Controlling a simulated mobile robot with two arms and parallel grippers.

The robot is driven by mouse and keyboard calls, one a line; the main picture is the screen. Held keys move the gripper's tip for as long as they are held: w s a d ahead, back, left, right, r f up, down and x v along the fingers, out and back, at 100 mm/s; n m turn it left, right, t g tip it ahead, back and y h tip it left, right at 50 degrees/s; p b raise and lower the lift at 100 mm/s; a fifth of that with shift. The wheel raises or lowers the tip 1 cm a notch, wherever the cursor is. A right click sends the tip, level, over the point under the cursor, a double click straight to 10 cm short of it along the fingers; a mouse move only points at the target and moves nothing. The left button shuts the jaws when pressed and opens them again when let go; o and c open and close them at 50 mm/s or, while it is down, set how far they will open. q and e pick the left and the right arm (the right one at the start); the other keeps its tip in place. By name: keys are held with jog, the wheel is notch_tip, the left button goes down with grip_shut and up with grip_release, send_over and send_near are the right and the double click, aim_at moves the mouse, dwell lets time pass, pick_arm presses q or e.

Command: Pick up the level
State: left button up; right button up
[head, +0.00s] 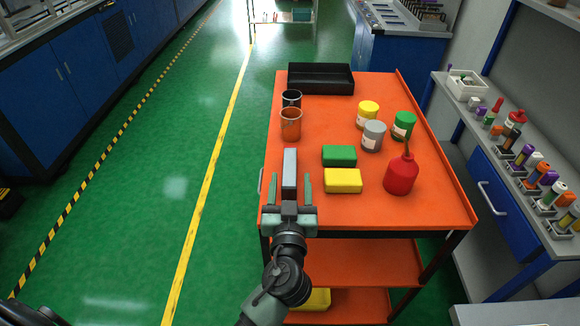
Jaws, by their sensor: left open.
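The level (290,160) looks like a narrow grey bar near the left edge of the orange cart top (390,205), pointing away from me. My left gripper (291,176) is open, with one finger on each side of the bar. Small gaps show between the fingers and the bar. The bar's near end is close to the gripper's palm, and whether they touch cannot be told. My right gripper is not in view.
An orange cup (290,124) and a dark cup (291,98) stand beyond the level. Green (339,155) and yellow (343,181) blocks lie to its right, then a red oil can (401,175). Several cans and a black tray (321,78) are farther back. The cart's front right is clear.

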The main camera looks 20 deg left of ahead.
aim_at(290, 169)
pick_arm(q)
jog(key=x, duration=0.1)
jog(key=p+x, duration=0.1)
jog(key=x, duration=0.1)
jog(key=p+x, duration=0.1)
jog(key=x, duration=0.1)
jog(key=shift+s+a+f, duration=0.1)
jog(key=shift+a+f, duration=0.05)
jog(key=shift+f, duration=0.1)
jog(key=shift+w+a+f, duration=0.1)
jog(key=shift+w+f, duration=0.05)
jog(key=shift+w, duration=0.15)
jog(key=c, duration=1.1)
grip_shut()
